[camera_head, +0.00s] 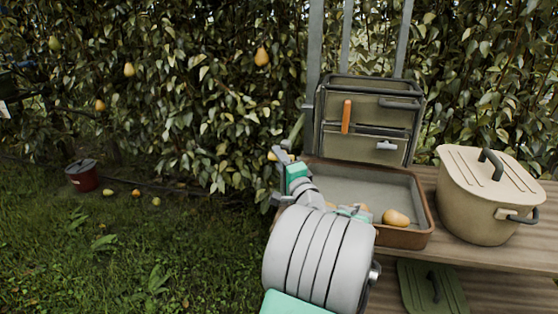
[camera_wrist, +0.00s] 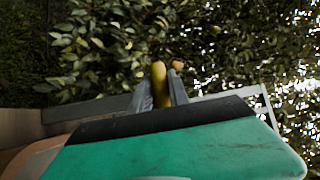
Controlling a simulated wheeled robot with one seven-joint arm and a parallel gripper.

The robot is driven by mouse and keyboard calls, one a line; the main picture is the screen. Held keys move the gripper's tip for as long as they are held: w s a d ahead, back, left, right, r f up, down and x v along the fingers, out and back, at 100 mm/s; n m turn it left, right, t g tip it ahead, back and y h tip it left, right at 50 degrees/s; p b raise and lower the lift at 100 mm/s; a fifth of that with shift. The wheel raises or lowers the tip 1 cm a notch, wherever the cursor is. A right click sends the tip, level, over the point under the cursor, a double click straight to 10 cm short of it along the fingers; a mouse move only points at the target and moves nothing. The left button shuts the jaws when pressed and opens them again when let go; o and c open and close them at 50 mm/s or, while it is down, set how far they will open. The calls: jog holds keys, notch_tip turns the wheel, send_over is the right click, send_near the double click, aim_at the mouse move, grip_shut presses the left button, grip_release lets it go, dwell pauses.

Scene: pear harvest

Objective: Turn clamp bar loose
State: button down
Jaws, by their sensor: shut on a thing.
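The olive box (camera_head: 365,128) stands upright at the back of the bench. On its front are an upright orange bar (camera_head: 347,117) and a small pale handle (camera_head: 387,146); which one is the clamp bar is not clear. My gripper (camera_head: 281,157) is left of the box and apart from the orange bar. In the wrist view my gripper (camera_wrist: 159,90) is shut on a yellow-green, elongated thing that looks like a pear (camera_wrist: 158,72). Its lower part is hidden between the fingers. The box is not clearly seen in the wrist view.
A brown-rimmed tray (camera_head: 420,238) with a few pears (camera_head: 396,218) lies in front of the box. A lidded beige pot (camera_head: 480,205) stands at right. Pears hang in the hedge (camera_head: 220,100). A red pot (camera_head: 82,178) stands on the grass at left.

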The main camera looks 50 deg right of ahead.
jog(key=c, duration=1.3)
grip_release()
jog(key=shift+o, duration=0.2)
jog(key=v, duration=0.7)
jog(key=shift+s+a+p, duration=0.25)
jog(key=shift+s+p, duration=0.1)
jog(key=shift+f, duration=0.15)
